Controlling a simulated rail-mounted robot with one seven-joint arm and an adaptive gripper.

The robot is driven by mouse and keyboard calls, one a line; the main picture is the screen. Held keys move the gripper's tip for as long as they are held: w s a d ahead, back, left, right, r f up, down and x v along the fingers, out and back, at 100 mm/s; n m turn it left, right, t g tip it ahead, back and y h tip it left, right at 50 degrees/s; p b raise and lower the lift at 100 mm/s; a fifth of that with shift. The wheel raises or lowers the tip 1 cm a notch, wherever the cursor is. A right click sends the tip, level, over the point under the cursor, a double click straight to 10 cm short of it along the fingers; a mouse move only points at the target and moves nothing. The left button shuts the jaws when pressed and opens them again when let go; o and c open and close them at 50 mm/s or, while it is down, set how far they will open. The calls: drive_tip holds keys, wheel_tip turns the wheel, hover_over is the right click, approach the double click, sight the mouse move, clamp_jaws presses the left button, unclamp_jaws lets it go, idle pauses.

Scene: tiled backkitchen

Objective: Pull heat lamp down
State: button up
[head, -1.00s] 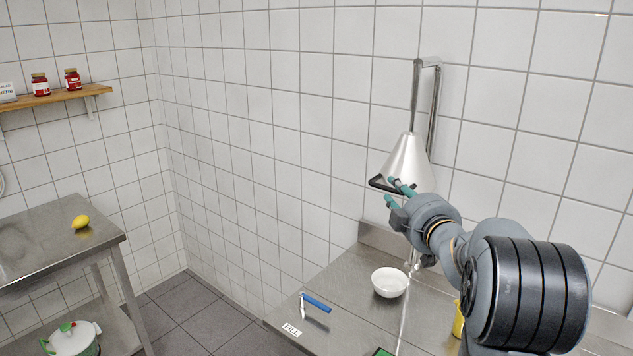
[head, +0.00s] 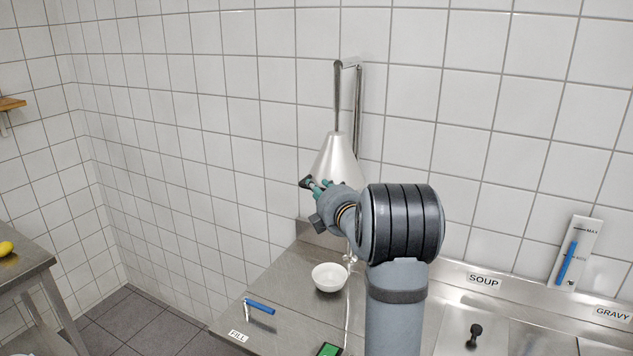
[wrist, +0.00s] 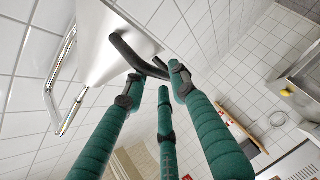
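The heat lamp is a silver cone shade (head: 336,158) hanging from a metal bracket on the tiled wall, with a black bar handle at its lower rim. In the wrist view the shade (wrist: 100,45) is at upper left, and the black handle (wrist: 128,52) runs from it toward the fingertips. My gripper (head: 315,184) has green fingers and is at the shade's lower front, by the handle. In the wrist view my gripper (wrist: 154,82) has its fingers spread apart, with the handle at their tips. I cannot tell whether they touch it. The arm hides part of the shade.
A white bowl (head: 329,277) stands on the steel counter (head: 290,310) below the lamp. A blue-handled tool (head: 260,306) lies near the FILL label. SOUP and GRAVY labels are at right. A steel table (head: 22,268) with a lemon stands at far left.

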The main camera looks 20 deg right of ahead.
drive_tip(key=shift+p+x, duration=0.35)
drive_tip(key=shift+x, duration=0.8)
drive_tip(key=shift+c, duration=0.7)
clamp_jaws()
